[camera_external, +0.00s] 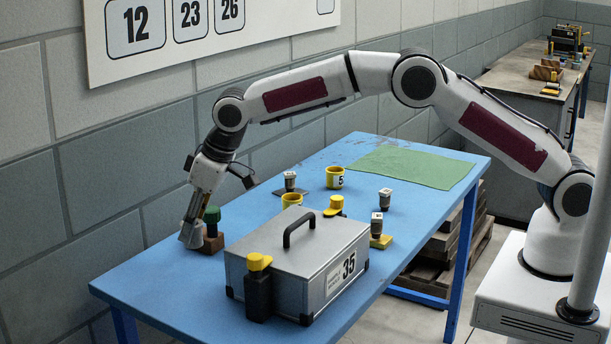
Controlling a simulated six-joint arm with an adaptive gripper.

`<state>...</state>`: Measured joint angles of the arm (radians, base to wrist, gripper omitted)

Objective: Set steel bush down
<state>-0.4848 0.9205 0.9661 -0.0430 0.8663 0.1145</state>
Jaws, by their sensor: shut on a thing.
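My gripper (193,234) points down at the far left end of the blue table, low over the top. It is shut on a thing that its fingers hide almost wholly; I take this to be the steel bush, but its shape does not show. Right beside the fingers stands a green-topped piece (212,216) on a brown block (212,243). I cannot tell whether the fingers touch the block or whether the held thing rests on anything.
A grey case (290,258) marked 35 stands right of my gripper, with a black, yellow-topped piece (258,290) before it. Yellow cups (335,178) and small dark-and-silver pieces (385,198) stand behind. A green mat (412,166) lies at the far end. The table's near-left corner is clear.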

